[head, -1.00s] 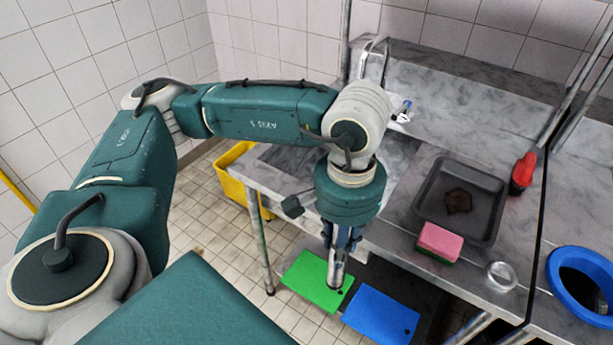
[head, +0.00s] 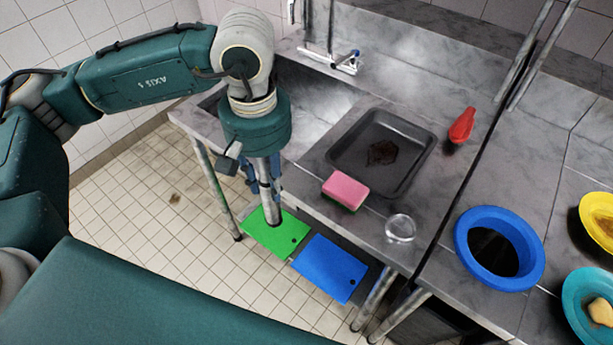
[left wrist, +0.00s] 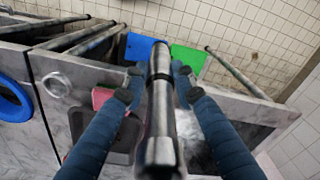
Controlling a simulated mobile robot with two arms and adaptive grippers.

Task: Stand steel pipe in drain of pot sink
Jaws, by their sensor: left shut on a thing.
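The steel pipe (head: 272,210) is held roughly upright in my left gripper (head: 263,185), which is shut on it. In the head view it appears in front of the sink counter's front edge, over the green board. The left wrist view shows the pipe (left wrist: 160,125) between the two fingers (left wrist: 154,84). The pot sink (head: 325,105) is a steel basin behind my left wrist, which covers part of it. The drain cannot be seen. My right gripper is not in view.
A tap (head: 345,62) stands behind the basin. A dark tray (head: 415,145), pink sponge (head: 345,188), glass bowl (head: 400,228) and red bottle (head: 462,126) occupy the counter to the right. Green (head: 290,225) and blue (head: 330,268) boards lie below. A blue ring-shaped bin rim (head: 535,250) is farther right.

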